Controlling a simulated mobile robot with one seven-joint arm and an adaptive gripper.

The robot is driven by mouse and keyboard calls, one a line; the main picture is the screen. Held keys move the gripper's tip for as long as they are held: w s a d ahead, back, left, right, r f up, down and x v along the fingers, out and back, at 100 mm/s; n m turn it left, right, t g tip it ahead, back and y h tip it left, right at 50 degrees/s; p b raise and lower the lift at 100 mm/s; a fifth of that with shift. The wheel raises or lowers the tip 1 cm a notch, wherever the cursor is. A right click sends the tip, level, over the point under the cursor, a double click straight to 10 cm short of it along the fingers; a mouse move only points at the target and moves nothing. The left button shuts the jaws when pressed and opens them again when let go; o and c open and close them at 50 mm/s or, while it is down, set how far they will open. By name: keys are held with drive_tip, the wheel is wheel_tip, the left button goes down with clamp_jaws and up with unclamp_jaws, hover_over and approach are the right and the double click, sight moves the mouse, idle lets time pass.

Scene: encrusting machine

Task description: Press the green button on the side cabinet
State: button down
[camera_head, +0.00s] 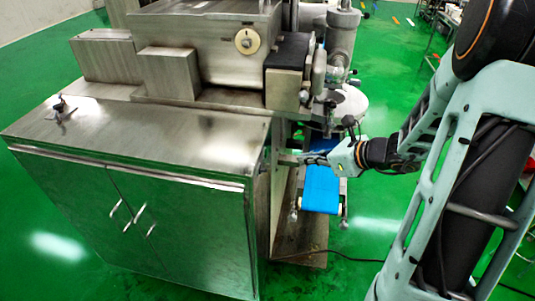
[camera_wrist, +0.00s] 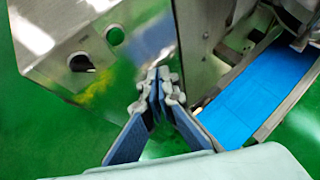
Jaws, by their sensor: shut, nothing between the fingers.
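The steel side cabinet (camera_head: 185,230) stands at the left in the head view, and its side panel shows in the wrist view (camera_wrist: 60,35). On that panel the round green button (camera_wrist: 115,34) sits in a metal ring, above and right of a black knob (camera_wrist: 80,62). The button cannot be made out in the head view. My gripper (camera_head: 284,159) is shut and empty, with its tips toward the cabinet's right side. In the wrist view my gripper (camera_wrist: 158,74) is below and right of the button. I cannot tell if its tips touch the panel.
A blue conveyor belt (camera_head: 321,190) lies just right of the cabinet, below my gripper; it shows in the wrist view too (camera_wrist: 255,100). The machine body (camera_head: 205,45) rises behind the cabinet top. A black cable (camera_head: 335,254) runs over the green floor.

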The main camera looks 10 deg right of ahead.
sight(266, 153)
drive_tip(key=w+a+b, duration=0.1)
drive_tip(key=w+a, duration=0.1)
drive_tip(key=a, duration=0.4)
drive_tip(key=shift+a, duration=0.3)
drive_tip(key=shift+w+a+b, duration=0.1)
drive_tip(key=shift+a+b, duration=0.05)
drive_tip(key=shift+b, duration=0.2)
idle(0.9)
drive_tip(key=shift+w+a, duration=0.1)
drive_tip(key=shift+a, duration=0.15)
drive_tip(key=shift+w+a+b, duration=0.15)
drive_tip(key=shift+a+b, duration=0.15)
drive_tip(key=shift+a, duration=0.15)
idle(0.8)
drive_tip(key=shift+d, duration=0.15)
drive_tip(key=shift+s+d, duration=0.3)
drive_tip(key=shift+d, duration=0.45)
